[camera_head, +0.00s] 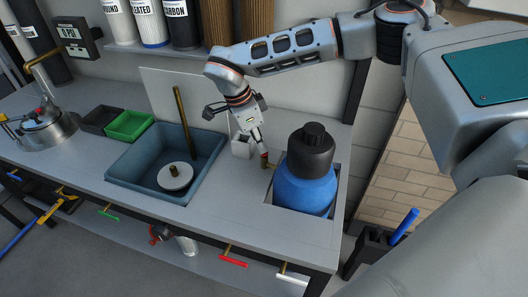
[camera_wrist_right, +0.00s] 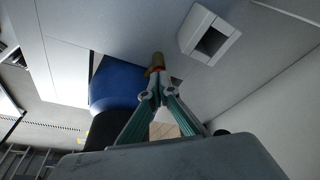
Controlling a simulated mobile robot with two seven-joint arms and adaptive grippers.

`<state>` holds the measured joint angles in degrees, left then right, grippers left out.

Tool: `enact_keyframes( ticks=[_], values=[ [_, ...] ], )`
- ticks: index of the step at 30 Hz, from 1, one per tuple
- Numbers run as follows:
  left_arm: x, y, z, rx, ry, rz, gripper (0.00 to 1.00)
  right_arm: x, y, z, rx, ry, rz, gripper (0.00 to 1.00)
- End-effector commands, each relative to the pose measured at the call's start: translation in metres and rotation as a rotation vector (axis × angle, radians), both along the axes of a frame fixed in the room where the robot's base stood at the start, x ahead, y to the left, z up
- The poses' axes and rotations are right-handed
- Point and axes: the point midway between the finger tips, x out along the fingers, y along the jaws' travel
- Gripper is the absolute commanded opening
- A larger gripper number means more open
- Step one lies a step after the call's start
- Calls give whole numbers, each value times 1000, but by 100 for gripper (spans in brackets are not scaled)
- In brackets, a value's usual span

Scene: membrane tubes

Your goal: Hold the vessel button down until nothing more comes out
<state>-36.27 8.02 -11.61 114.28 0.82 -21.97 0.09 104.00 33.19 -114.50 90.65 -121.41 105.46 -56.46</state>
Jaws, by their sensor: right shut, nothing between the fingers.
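The vessel is a blue tank (camera_head: 304,188) with a black neck and cap (camera_head: 311,147), upright in a square cutout at the right of the counter. A small brass fitting (camera_head: 271,165) with a red part sits at its upper left side; the red part looks like the button. My right gripper (camera_head: 262,148) is shut and empty, its fingertips pointing down at the red part. In the right wrist view the shut fingertips (camera_wrist_right: 158,76) meet the red and brass piece (camera_wrist_right: 157,60) beside the blue tank (camera_wrist_right: 117,84). Whether the button is pressed in, I cannot tell. My left gripper is out of view.
A small white square holder (camera_head: 241,146) stands just left of the fitting. A blue-grey sink (camera_head: 126,176) with a brass pipe (camera_head: 184,120) and a pale disc (camera_head: 175,177) is further left. Green (camera_head: 130,125) and black bins stand beyond it. The counter's front strip is clear.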

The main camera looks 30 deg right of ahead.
Motion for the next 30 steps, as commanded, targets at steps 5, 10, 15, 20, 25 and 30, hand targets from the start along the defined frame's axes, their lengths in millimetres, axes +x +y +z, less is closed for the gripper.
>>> enact_keyframes(
  ticks=[5,10,15,20,25,30],
  values=[
    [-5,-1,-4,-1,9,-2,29,0,0,0,0,0,0,0],
    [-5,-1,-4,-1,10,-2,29,0,-1,-2,0,0,0,0],
    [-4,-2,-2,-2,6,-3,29,0,-1,-4,0,0,-1,0],
    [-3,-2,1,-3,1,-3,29,0,-2,-6,0,0,-1,0],
    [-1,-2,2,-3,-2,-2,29,0,-3,-8,0,0,-1,0],
    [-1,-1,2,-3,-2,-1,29,0,-3,-10,0,0,-1,0]
  ],
)
